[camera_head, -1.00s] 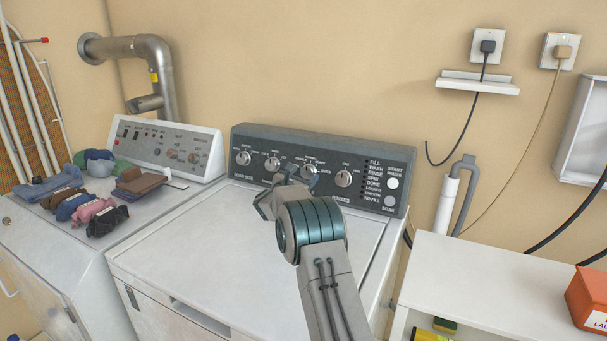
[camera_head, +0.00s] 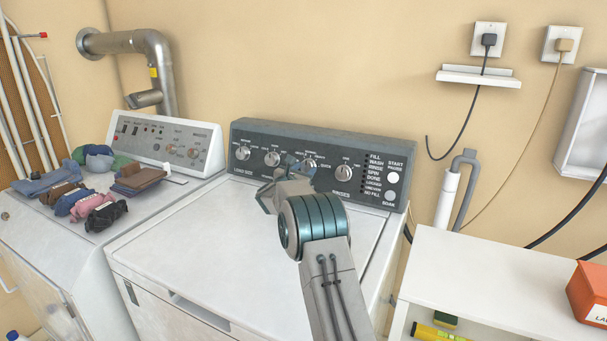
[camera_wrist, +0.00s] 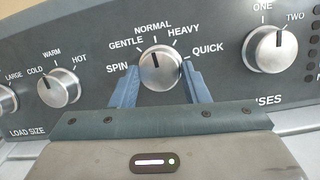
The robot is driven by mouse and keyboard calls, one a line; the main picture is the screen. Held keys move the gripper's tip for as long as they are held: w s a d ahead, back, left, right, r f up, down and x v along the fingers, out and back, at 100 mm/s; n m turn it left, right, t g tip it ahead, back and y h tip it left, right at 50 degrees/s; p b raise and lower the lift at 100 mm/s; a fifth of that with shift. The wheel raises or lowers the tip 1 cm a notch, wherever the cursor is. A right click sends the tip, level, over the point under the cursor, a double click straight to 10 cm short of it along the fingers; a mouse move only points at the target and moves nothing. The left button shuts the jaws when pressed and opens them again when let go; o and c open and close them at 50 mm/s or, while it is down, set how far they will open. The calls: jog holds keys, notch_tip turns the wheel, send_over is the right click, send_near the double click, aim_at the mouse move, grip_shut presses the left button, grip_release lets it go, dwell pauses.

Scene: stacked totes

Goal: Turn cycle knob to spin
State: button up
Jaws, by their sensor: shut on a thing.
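The cycle knob (camera_wrist: 158,66) is a round silver dial on the dark washer panel, in the middle of the wrist view. Labels SPIN, GENTLE, NORMAL, HEAVY and QUICK arc around it from left to right. Its dark pointer line stands almost upright, tilted slightly left, toward NORMAL. My gripper (camera_wrist: 160,73) has one blue finger on each side of the knob and is shut on it. In the head view my gripper (camera_head: 297,168) reaches the panel at this knob (camera_head: 310,162), which it partly covers.
The washer lid (camera_head: 220,235) below is clear. Folded clothes lie on the neighbouring machine (camera_head: 25,240). A white shelf (camera_head: 480,260) stands at right.

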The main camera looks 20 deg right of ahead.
jog(key=n+y+b, duration=0.1)
jog(key=n+b, duration=0.2)
jog(key=shift+d+f+n+t, duration=0.1)
jog(key=shift+f+n+t, duration=0.05)
jog(key=shift+n+t, duration=0.2)
jog(key=n, duration=0.1)
jog(key=n+y, duration=0.1)
jog(key=n, duration=0.1)
jog(key=n+b, duration=0.1)
jog(key=shift+s+r, duration=0.1)
jog(key=shift+r, duration=0.15)
jog(key=n+p, duration=0.1)
jog(key=n, duration=0.1)
jog(key=n+y+p, duration=0.1)
jog(key=n, duration=0.1)
jog(key=n+y+p, duration=0.1)
jog(key=n, duration=0.1)
jog(key=shift+r, duration=0.3)
jog(key=n+p, duration=0.3)
jog(key=shift+y, duration=0.4)
jog(key=shift+f+n, duration=0.15)
jog(key=shift+n, duration=0.2)
jog(key=o, duration=1)
jog(key=shift+c, duration=0.2)
jog(key=shift+s, duration=0.1)
